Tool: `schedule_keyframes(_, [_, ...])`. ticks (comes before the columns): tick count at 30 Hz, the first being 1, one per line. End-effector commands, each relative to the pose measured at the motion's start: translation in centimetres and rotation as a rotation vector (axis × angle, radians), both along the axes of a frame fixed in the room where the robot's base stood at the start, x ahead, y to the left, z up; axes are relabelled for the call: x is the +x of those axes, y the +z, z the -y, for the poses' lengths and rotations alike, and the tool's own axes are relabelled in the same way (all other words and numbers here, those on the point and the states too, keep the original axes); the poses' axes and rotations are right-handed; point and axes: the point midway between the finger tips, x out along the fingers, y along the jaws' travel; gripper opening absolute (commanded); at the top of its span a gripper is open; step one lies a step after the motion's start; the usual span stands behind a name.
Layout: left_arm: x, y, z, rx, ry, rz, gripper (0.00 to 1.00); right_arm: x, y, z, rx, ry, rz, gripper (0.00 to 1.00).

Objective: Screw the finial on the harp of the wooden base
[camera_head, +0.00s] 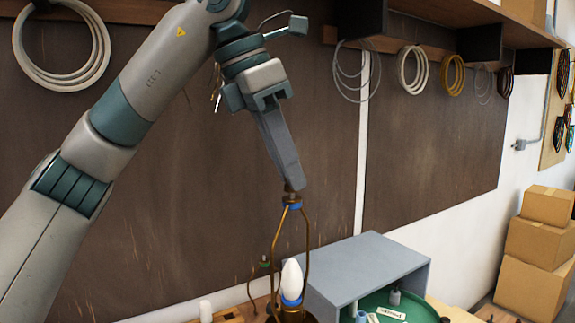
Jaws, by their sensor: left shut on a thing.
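My left gripper (291,186) points down from above, with its long fingers shut on the small dark finial (291,196) at their tips. The finial is mostly hidden by the fingers. It is right at the top of the brass harp (307,247), just above a blue band (292,206); I cannot tell whether its thread is engaged. The harp stands upright around a white bulb (291,278) with a blue collar. My right gripper is out of view.
Behind is a dark wall panel (430,150) with hanging cable coils (412,70). Cardboard boxes (540,240) are stacked at the right.

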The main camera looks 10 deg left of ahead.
Motion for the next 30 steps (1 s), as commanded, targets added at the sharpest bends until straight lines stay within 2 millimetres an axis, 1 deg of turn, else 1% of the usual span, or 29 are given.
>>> schedule_keyframes(10, [0.0, -0.2, 0.0, 0.000, 0.000, 0.000, 0.00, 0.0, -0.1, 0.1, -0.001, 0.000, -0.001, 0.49])
schedule_keyframes(11, [0.0, -0.2, 0.0, 0.000, 0.000, 0.000, 0.11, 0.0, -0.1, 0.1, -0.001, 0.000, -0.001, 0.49])
schedule_keyframes(12, [0.0, -0.2, 0.0, 0.000, 0.000, 0.000, 0.01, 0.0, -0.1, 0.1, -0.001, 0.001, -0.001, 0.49])
schedule_keyframes(13, [0.0, -0.2, 0.0, 0.000, 0.000, 0.000, 0.00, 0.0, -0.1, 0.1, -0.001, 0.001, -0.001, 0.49])
schedule_keyframes(19, [0.0, 0.0, 0.0, 0.000, -0.023, -0.002, 0.00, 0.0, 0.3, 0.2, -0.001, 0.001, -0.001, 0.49])
schedule_keyframes(23, [0.1, 0.2, 0.0, -0.002, -0.108, -0.002, 0.00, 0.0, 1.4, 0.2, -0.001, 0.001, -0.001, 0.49])
schedule_keyframes(30, [0.3, 0.3, -0.1, -0.004, -0.367, -0.004, 0.00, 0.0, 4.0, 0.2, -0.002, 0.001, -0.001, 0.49])
